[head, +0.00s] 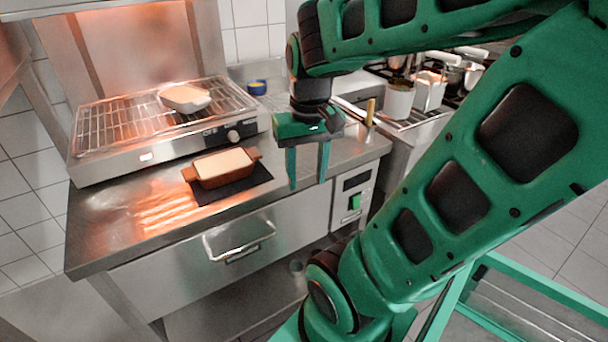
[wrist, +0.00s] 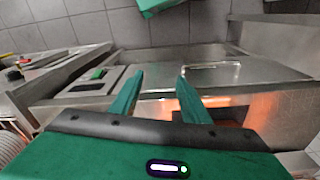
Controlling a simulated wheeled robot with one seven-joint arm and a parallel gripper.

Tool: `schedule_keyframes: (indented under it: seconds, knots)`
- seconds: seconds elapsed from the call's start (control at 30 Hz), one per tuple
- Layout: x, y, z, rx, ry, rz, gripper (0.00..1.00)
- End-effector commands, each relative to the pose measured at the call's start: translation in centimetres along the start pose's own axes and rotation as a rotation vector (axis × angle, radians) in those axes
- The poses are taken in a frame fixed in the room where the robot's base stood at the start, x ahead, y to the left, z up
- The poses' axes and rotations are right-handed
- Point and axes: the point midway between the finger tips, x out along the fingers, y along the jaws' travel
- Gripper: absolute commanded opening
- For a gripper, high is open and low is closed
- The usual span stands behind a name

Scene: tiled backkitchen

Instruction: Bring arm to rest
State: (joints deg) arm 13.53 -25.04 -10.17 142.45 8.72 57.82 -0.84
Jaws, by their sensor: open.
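My gripper (head: 308,170) is green and hangs with its fingers pointing down near the right front part of the steel counter. Its two fingers are apart with nothing between them. In the wrist view my gripper (wrist: 158,82) is also open and empty, with the counter front and a drawer handle beyond the fingers. My green arm reaches across the right half of the head view and hides part of the kitchen behind it.
A brown dish with a pale top (head: 225,169) sits on a dark mat (head: 260,179) on the counter (head: 100,236). A white dish (head: 185,98) rests on the grill rack (head: 92,117). A blue bowl (head: 257,88), a white pot (head: 398,102) and a drawer handle (head: 240,240) are nearby.

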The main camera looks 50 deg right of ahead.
Motion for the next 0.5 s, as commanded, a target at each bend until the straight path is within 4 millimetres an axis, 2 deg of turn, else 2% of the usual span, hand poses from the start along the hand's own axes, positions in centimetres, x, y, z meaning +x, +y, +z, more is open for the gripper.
schedule_keyframes:
  seconds: [0.43,0.5]
  knots:
    - [0.2,0.1,0.6,0.005,-0.008,-0.001,0.42]
    - [0.4,0.3,1.3,0.009,-0.016,-0.002,0.42]
